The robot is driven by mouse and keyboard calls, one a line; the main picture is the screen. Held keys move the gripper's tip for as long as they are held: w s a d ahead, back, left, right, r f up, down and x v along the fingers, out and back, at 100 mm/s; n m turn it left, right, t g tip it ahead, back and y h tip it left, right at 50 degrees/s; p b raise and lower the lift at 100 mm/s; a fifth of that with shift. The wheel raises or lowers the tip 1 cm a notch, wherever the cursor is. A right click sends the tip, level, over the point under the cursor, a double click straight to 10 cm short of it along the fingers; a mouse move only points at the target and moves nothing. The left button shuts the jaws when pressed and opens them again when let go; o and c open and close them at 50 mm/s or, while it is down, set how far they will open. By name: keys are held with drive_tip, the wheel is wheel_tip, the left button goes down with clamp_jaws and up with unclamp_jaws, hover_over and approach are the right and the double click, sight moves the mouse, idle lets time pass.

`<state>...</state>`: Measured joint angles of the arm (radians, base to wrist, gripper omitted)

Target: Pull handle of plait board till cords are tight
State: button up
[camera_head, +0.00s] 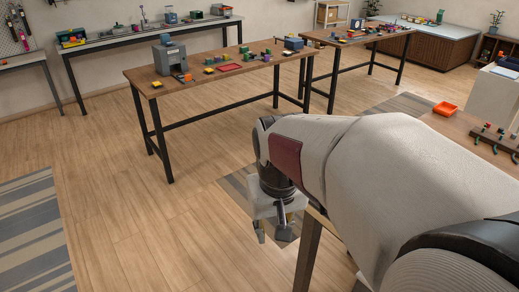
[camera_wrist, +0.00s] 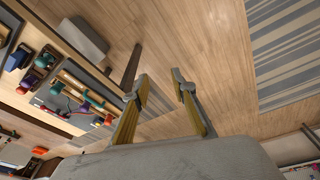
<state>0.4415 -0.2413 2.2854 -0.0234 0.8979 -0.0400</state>
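My gripper (camera_wrist: 160,82) is open and empty in the wrist view, its two yellow-and-grey fingers apart with bare floor between them. In the head view my gripper (camera_head: 271,236) hangs pointing down beside the near table's edge. What may be the plait board (camera_head: 495,140) is at the right edge of the head view, partly cut off, with several upright pegs. In the wrist view, pieces with teal and orange parts (camera_wrist: 82,104) lie on the table left of my fingers, apart from them. I cannot make out the handle or how tight the cords are.
A long wooden table (camera_head: 205,76) with tools and small blocks stands farther back. Striped mats (camera_head: 35,232) lie on the floor.

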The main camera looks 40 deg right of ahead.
drive_tip(key=w+d+f+n, duration=0.1)
drive_tip(key=d+f, duration=0.2)
drive_tip(key=d, duration=0.9)
drive_tip(key=w+d+f+n+g, duration=0.1)
drive_tip(key=w+d+f+n, duration=0.1)
drive_tip(key=d, duration=1)
drive_tip(key=w+d+f+n+h, duration=0.1)
drive_tip(key=d+f, duration=0.4)
drive_tip(key=d, duration=0.6)
drive_tip(key=shift+w+d+g, duration=0.35)
drive_tip(key=shift+d+g, duration=0.05)
drive_tip(key=shift+f, duration=0.1)
drive_tip(key=shift+d+f, duration=0.25)
drive_tip(key=shift+f, duration=1)
drive_tip(key=shift+d+f, duration=0.25)
drive_tip(key=shift+f, duration=1.05)
drive_tip(key=shift+d+f, duration=0.25)
drive_tip(key=shift+f, duration=1)
drive_tip(key=shift+c, duration=0.4)
clamp_jaws()
